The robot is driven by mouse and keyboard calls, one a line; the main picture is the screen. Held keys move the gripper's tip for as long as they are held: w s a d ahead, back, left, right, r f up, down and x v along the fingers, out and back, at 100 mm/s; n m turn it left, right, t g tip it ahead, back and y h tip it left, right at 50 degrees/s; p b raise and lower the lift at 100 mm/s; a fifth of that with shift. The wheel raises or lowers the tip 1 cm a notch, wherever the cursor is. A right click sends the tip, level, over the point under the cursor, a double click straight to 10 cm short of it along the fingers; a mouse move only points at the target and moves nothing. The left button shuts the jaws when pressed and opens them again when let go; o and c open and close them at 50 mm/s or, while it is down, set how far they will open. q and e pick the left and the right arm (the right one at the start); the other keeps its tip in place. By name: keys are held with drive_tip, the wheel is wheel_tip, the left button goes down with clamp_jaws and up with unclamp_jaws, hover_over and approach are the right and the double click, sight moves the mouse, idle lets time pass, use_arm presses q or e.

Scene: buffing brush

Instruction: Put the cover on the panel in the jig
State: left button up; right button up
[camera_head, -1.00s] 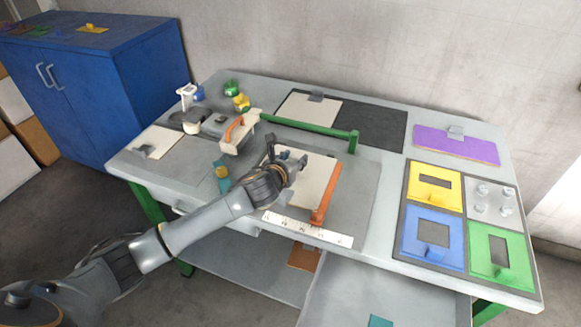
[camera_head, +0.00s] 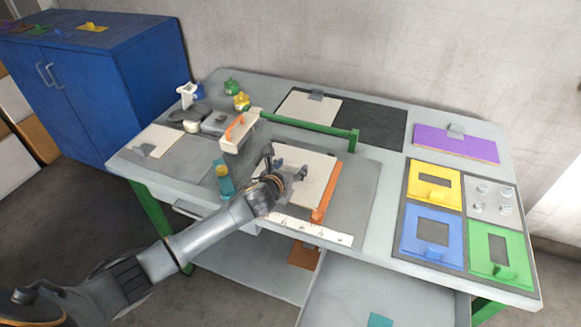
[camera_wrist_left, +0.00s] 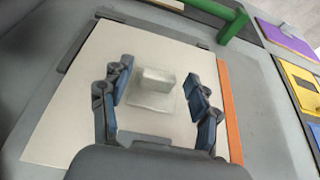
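A cream panel (camera_head: 322,172) lies in the jig, whose orange bar (camera_head: 327,193) runs along its right side and green rail (camera_head: 305,131) stands behind it. In the left wrist view, a pale block handle on a small square base (camera_wrist_left: 153,95) stands on the cream panel (camera_wrist_left: 75,108). My left gripper (camera_head: 288,167) is over the panel's left part. Its two fingers (camera_wrist_left: 158,90) are open on either side of the handle, with gaps visible. I cannot tell which plate is the cover. My right gripper is not in view.
Yellow (camera_head: 433,197), blue (camera_head: 420,246) and green (camera_head: 488,270) plates with openings lie at the right. A purple plate (camera_head: 440,141) is behind them. An orange-handled brush (camera_head: 238,133) and a teal bottle (camera_head: 224,182) stand left of the jig. A white ruler (camera_head: 330,234) lies in front.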

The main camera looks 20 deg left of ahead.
use_arm(q)
drive_tip(key=shift+r, duration=0.15)
drive_tip(key=v, duration=1.2)
drive_tip(key=shift+s, duration=0.1)
